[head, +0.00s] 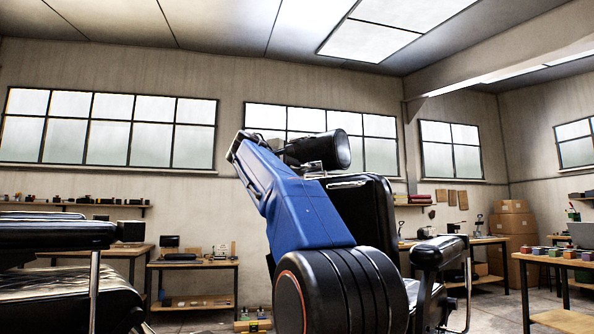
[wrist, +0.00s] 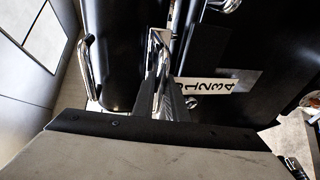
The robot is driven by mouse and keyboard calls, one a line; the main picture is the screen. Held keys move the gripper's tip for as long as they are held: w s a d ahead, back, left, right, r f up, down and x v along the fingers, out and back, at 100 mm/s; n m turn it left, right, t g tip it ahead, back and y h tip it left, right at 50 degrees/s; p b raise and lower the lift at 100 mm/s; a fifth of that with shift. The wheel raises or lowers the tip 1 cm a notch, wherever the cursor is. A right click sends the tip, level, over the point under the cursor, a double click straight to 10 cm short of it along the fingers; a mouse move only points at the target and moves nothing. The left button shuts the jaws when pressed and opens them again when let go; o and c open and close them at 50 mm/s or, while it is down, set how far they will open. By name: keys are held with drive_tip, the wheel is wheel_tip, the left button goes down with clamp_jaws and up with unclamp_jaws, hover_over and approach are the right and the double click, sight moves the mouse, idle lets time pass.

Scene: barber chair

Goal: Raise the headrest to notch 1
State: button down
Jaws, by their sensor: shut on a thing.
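The headrest (head: 338,150) is a black padded roll above the black chair back (head: 375,205). In the wrist view the headrest (wrist: 120,50) fills the upper left and the chair back (wrist: 250,60) the upper right. Between them a white strip (wrist: 210,85) shows the numbers 1 to 4. My gripper (wrist: 160,95) is shut on a chrome bar (wrist: 158,48) beside the headrest. The bar's end between the fingers is partly hidden. I cannot tell which notch the headrest sits at. In the head view my blue arm hides the fingers.
A second chrome handle (wrist: 85,70) is on the headrest's left side in the wrist view. A black armrest (head: 440,250) stands right of the chair back. Another black chair (head: 60,260) is at the left. Workbenches (head: 195,264) line the back wall.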

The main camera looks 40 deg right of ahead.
drive_tip(key=shift+a+r, duration=0.15)
drive_tip(key=shift+r, duration=0.7)
drive_tip(key=shift+a+r, duration=0.15)
drive_tip(key=shift+r, duration=0.7)
drive_tip(key=c, duration=1.8)
unclamp_jaws()
drive_tip(key=shift+o, duration=0.2)
drive_tip(key=v, duration=1.7)
drive_tip(key=shift+a, duration=0.15)
drive_tip(key=shift+s, duration=0.15)
